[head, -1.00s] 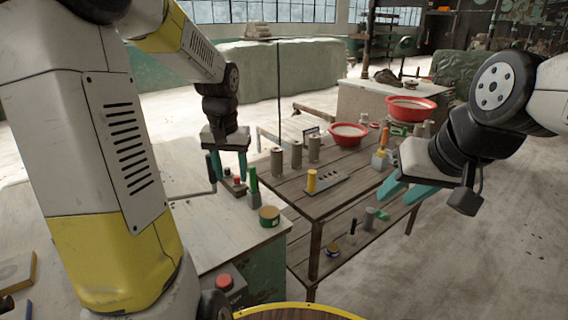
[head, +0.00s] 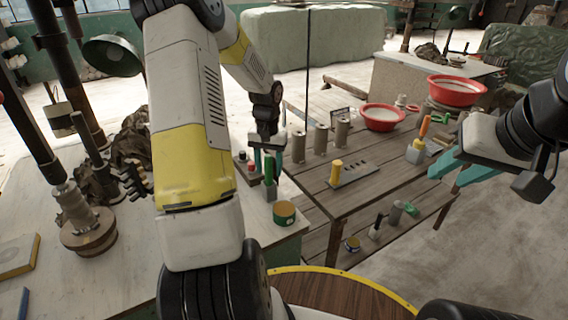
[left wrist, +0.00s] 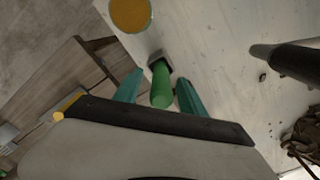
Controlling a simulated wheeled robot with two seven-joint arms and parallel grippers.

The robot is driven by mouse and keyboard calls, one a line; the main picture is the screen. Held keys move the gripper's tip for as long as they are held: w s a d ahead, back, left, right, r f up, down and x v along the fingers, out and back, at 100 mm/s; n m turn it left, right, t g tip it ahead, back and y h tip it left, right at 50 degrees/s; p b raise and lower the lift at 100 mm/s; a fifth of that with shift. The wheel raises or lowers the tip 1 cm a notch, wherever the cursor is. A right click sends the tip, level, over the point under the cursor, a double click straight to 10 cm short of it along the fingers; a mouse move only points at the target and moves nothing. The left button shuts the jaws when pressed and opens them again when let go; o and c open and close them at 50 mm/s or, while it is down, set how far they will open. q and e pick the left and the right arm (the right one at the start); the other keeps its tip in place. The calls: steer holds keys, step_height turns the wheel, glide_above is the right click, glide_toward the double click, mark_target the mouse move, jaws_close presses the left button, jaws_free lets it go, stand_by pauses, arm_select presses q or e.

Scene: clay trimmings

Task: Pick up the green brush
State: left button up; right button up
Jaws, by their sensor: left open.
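The green brush (head: 269,170) stands upright on the near table, with a green handle above a grey block-like lower part. In the left wrist view its green handle (left wrist: 161,86) lies between my two teal fingers. My left gripper (head: 267,162) is open, with a finger on either side of the handle in the picture; contact cannot be seen. It also shows in the left wrist view (left wrist: 159,92). My right gripper (head: 457,172) is open and empty, in front of the wooden table's right side.
An ochre-topped green tin (head: 284,213) stands close to the brush at the table edge. A small block with red and dark knobs (head: 250,168) is on the brush's left. The wooden shelf table (head: 310,180) beyond holds grey cylinders (head: 321,139), a yellow cylinder (head: 337,173) and a red basin (head: 383,118).

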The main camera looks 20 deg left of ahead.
arm_select(q)
steer(key=shift+f, duration=1.25)
jaws_close()
steer(key=shift+r, duration=0.1)
